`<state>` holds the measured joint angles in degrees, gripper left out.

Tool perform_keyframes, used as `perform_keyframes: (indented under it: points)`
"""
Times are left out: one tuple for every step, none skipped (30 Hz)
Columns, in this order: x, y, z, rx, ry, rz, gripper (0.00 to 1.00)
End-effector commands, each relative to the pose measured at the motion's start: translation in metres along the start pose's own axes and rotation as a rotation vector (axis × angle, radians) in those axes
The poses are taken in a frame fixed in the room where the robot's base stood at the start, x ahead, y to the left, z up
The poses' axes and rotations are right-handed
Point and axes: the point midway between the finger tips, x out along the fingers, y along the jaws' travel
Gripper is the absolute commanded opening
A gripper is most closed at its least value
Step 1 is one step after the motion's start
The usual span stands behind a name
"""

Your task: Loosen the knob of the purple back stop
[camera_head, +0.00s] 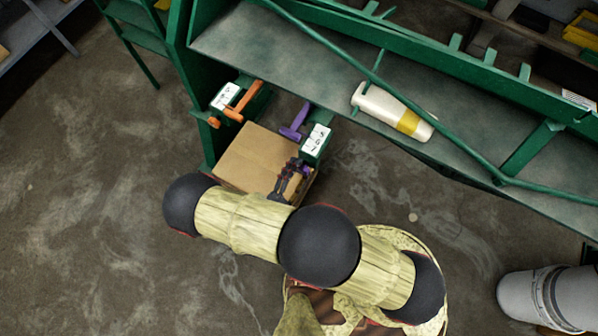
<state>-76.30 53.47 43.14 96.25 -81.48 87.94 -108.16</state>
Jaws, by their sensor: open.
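The purple back stop (294,123) shows as a purple bar beside a green block with a white label (316,138), at the right end of the machine's bed. A small purple part, which looks like its knob (306,169), shows below that block, mostly hidden by my gripper. My gripper (302,166) is dark, open, and right at this purple part. From this view I cannot tell whether the fingers are around it or touching it. The orange back stop (242,102) with its orange knob (214,122) stands to the left.
A brown board (252,157) lies between the two stops, under my gripper. The green machine frame (187,75) rises behind. A cream bottle with a yellow band (384,108) lies on the grey bed. A grey bucket (560,298) stands at lower right. The floor at left is clear.

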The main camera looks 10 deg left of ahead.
Motion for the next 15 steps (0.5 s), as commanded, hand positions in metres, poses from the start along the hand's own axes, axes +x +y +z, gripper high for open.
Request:
perform_keyframes:
  points:
    - [0.000, -0.008, -0.004, 0.002, 0.001, -0.001, 0.52]
    - [0.000, -0.012, -0.007, 0.002, 0.001, -0.002, 0.52]
    - [0.000, -0.019, -0.011, 0.002, 0.002, -0.003, 0.52]
    - [0.000, -0.024, -0.013, 0.003, 0.002, -0.004, 0.52]
    - [-0.001, -0.029, -0.016, 0.003, 0.002, -0.005, 0.52]
    - [-0.001, -0.036, -0.020, 0.005, 0.002, -0.006, 0.56]
    - [-0.001, -0.041, -0.022, 0.006, 0.001, -0.006, 0.57]
    - [-0.001, -0.046, -0.024, 0.008, 0.000, -0.006, 0.57]
    - [-0.001, -0.052, -0.027, 0.009, 0.000, -0.007, 0.52]
    - [-0.001, -0.056, -0.029, 0.010, 0.000, -0.007, 0.52]
    - [-0.001, -0.059, -0.031, 0.008, 0.000, -0.006, 0.52]
    - [-0.001, -0.063, -0.034, 0.007, 0.000, -0.005, 0.52]
    - [-0.001, -0.066, -0.036, 0.006, 0.000, -0.005, 0.52]
    - [-0.001, -0.067, -0.037, 0.005, 0.000, -0.005, 0.52]
    - [-0.001, -0.070, -0.039, 0.004, 0.000, -0.004, 0.52]
